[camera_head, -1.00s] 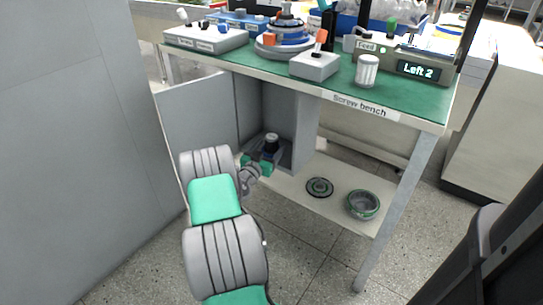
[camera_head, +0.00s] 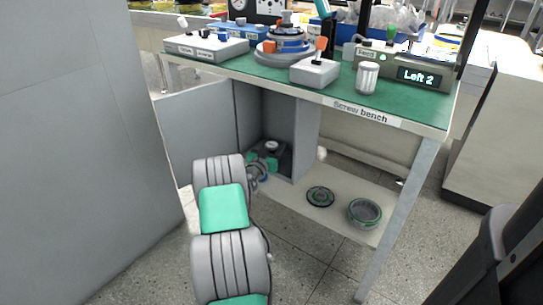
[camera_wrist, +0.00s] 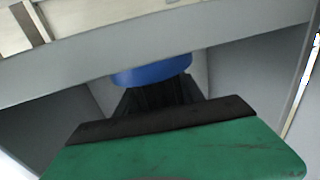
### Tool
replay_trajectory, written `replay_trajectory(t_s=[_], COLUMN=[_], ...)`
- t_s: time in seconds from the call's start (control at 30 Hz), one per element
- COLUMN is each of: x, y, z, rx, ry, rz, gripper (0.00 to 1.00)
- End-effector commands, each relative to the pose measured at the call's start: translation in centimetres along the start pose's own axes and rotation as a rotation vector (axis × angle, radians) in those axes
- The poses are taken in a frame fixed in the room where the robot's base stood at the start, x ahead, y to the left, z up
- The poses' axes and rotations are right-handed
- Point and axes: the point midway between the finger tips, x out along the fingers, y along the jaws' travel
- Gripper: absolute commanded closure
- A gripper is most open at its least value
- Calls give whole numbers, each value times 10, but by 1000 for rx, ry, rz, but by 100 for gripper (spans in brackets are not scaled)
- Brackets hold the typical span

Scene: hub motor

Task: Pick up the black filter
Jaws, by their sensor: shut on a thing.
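The black filter (camera_head: 271,148) is a small dark piece with a paler top, low inside the open grey cabinet (camera_head: 307,128) under the bench in the head view. My gripper (camera_head: 263,162), with green fingers, reaches into the cabinet and is shut on the filter; its grip is small and partly hidden there. In the wrist view, a green finger with a dark edge (camera_wrist: 165,122) fills the front. Just beyond it is a dark ribbed shape under a blue round part (camera_wrist: 152,73); I cannot tell exactly which piece each belongs to.
The cabinet door (camera_head: 196,125) stands open at left. The cabinet walls are close around my gripper. A dark disc (camera_head: 320,196) and a green-rimmed bowl (camera_head: 364,213) sit on the lower shelf at right. The bench top (camera_head: 425,105) is crowded with devices.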

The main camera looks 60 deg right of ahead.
Motion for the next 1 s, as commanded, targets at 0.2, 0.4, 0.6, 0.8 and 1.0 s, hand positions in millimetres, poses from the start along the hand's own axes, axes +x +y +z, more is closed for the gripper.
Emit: replay_trajectory(t_s=[0.2, 0.4, 0.6, 0.8, 1.0], x=[0, 0, 0, 0, 0], y=[0, 0, 0, 0, 0], z=[0, 0, 0, -20, -71], rx=[0, 0, 0, 2, 3], ry=[0, 0, 0, 3, 4], rz=[0, 0, 0, 1, 1], gripper=[78, 95, 99, 99, 99])
